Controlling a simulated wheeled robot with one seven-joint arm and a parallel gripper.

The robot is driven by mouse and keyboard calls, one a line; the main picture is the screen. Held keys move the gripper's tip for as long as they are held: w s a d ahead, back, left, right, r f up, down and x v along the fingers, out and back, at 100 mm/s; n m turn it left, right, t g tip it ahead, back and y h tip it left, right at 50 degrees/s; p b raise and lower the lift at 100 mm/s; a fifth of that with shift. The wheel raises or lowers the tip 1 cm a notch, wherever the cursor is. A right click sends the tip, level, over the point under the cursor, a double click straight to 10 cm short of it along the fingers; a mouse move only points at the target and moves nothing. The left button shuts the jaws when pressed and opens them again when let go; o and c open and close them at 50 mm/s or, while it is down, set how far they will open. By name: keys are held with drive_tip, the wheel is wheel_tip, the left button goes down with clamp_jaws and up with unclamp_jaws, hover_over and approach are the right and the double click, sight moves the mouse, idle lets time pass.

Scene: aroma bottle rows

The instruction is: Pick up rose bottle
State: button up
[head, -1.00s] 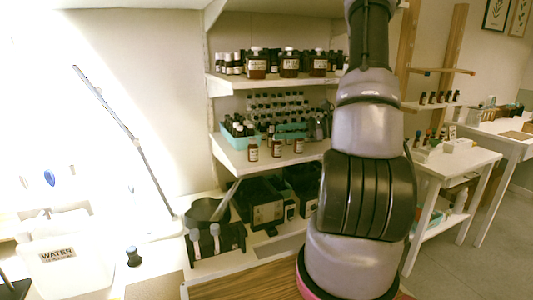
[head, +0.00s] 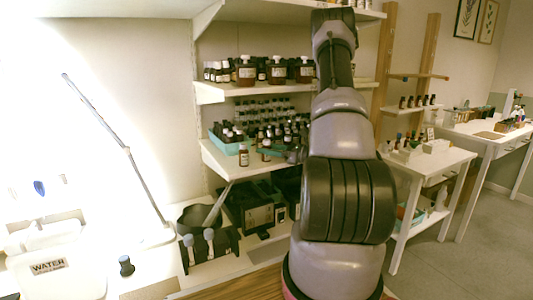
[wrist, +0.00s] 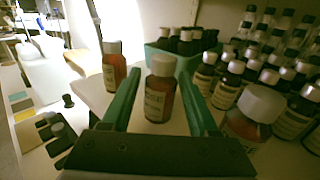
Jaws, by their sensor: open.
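In the wrist view, an amber bottle with a white cap (wrist: 160,98) stands upright on the shelf, its partly readable label ending in "SE", which fits rose. The two green fingers of my gripper (wrist: 160,78) are open, one on each side of it, with a gap visible beside the bottle. I cannot tell how deep the bottle sits between them.
Another amber bottle (wrist: 113,68) stands to the left and a larger-looking one (wrist: 252,115) close by the right finger. Rows of bottles (wrist: 285,75) and a teal tray (wrist: 186,58) stand behind. The upper shelf (head: 225,92) lies above.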

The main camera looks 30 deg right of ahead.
drive_tip(key=x, duration=0.3)
drive_tip(key=shift+w+a, duration=0.1)
drive_tip(key=shift+w, duration=0.15)
drive_tip(key=shift+c, duration=0.3)
clamp_jaws()
